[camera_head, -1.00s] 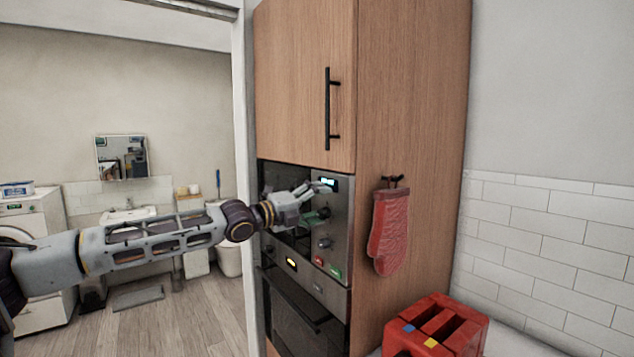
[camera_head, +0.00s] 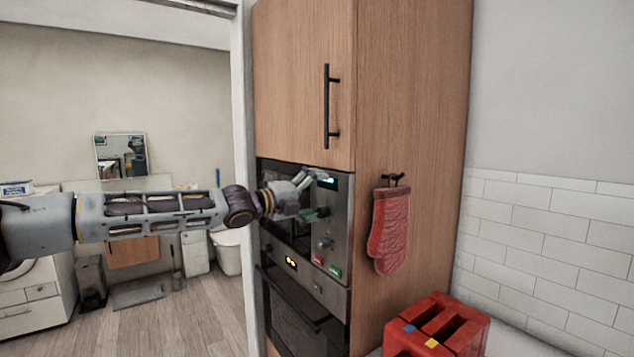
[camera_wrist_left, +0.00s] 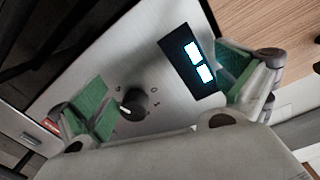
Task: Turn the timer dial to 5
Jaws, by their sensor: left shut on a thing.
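The timer dial (camera_wrist_left: 133,103) is a small dark round knob on the steel microwave panel, below a lit display (camera_wrist_left: 200,62). A white mark shows on its lower left side in the wrist view, and small printed numbers surround it, too small to read surely. My left gripper (camera_head: 316,195) is at the panel, with its green-padded fingers on either side of the dial. In the left wrist view the left pad (camera_wrist_left: 95,108) looks close to the dial and the right pad (camera_wrist_left: 236,68) farther off. In the head view my gripper hides most of the dial.
A lower knob (camera_head: 326,244) and red and green buttons (camera_head: 334,271) sit below on the panel. The oven (camera_head: 298,315) is underneath. A red oven mitt (camera_head: 389,232) hangs on the cabinet side. A red toaster (camera_head: 438,330) stands at the front right.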

